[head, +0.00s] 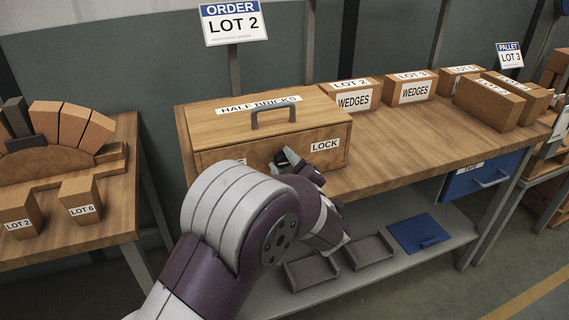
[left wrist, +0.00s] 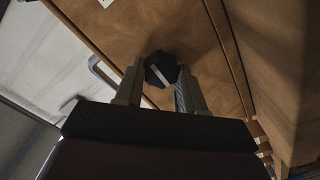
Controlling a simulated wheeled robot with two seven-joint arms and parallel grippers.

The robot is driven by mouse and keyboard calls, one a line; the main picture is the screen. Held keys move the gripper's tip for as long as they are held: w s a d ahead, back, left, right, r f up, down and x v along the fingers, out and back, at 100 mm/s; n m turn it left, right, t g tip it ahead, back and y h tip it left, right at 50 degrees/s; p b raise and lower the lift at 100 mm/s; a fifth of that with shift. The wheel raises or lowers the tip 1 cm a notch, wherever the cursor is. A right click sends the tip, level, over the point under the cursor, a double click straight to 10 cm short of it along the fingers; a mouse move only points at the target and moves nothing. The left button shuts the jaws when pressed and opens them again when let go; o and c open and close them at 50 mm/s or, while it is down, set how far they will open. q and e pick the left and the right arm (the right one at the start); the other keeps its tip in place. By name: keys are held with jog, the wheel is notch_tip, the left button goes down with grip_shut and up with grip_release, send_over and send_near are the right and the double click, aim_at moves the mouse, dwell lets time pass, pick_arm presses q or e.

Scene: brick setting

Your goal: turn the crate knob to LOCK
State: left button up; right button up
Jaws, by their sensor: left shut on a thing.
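The wooden crate (head: 225,128) marked HALF BRICKS stands on the workbench, with a grey handle on its lid. A LOCK label (head: 325,145) is on the right of its front face. My left gripper (head: 290,160) is at the front face, just left of and below that label. In the left wrist view, the dark round knob (left wrist: 160,69) with a pale stripe across it sits between the two fingers of my left gripper (left wrist: 158,84), which is shut on it. In the head view the knob is mostly hidden by the gripper. My right gripper is not in view.
Boxes of wedges (head: 352,95) stand along the back of the workbench (head: 420,135). Grey trays (head: 312,270) and a blue lid (head: 418,232) lie on the shelf below. A second table (head: 105,215) with bricks is at the left. Bench top right of the crate is clear.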

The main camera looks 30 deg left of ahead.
pick_arm(q)
jog(key=shift+r+m+p, duration=0.25)
jog(key=shift+m+p, duration=0.65)
jog(key=shift+p, duration=0.3)
jog(key=m+p, duration=0.9)
jog(key=shift+w+d, duration=0.1)
jog(key=shift+d, duration=0.05)
jog(key=m+p, duration=0.3)
jog(key=m, duration=0.1)
jog(key=shift+p, duration=0.35)
jog(key=shift+w+f+m+p, duration=0.1)
jog(key=shift+f+m+p, duration=0.1)
jog(key=shift+m+p, duration=0.75)
jog(key=shift+m, duration=0.35)
jog(key=o, duration=1)
jog(key=shift+o, duration=0.2)
